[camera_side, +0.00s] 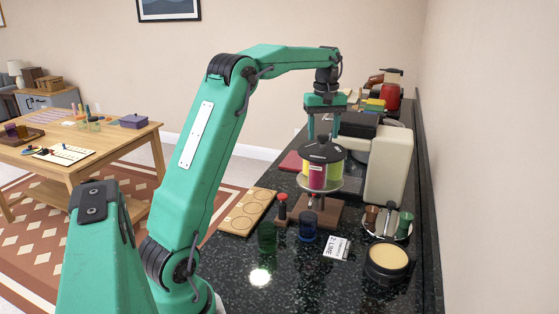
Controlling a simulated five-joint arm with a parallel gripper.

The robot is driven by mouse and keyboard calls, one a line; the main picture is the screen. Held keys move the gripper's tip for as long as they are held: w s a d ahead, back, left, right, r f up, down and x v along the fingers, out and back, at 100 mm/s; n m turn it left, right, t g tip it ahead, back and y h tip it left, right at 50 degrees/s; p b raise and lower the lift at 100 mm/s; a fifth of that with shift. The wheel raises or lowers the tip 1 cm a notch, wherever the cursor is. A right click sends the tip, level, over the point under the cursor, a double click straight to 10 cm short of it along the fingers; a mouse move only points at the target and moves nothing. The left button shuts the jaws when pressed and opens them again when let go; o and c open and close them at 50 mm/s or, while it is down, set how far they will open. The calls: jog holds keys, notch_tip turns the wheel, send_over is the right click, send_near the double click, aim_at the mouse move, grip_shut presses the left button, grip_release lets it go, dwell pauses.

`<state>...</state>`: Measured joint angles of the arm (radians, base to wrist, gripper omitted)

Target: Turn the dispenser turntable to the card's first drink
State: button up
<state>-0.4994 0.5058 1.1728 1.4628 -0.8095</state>
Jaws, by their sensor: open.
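The dispenser turntable (318,176) stands on a wooden base on the dark counter. It has a black domed lid and coloured drink sections, with yellow-green and magenta facing this view. My gripper (323,135) points down over the lid, its fingers open on either side of the top knob. I cannot tell whether they touch it. The white card (337,249) lies on the counter in front of the dispenser. One line looks like "2 LIME"; the other line is too small to read.
A green glass (267,236) and a blue glass (307,226) stand before the dispenser. A wooden board (247,211) lies left. A round black container (386,262) and a small tray (388,223) are at right. A cream machine (390,165) stands close behind.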

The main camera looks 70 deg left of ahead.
jog(key=shift+f, duration=0.1)
grip_shut()
jog(key=shift+n, duration=0.4)
jog(key=n, duration=1.1)
jog(key=shift+n, duration=0.3)
jog(key=n, duration=0.5)
jog(key=shift+n, duration=0.3)
jog(key=n, duration=0.5)
jog(key=shift+n, duration=0.4)
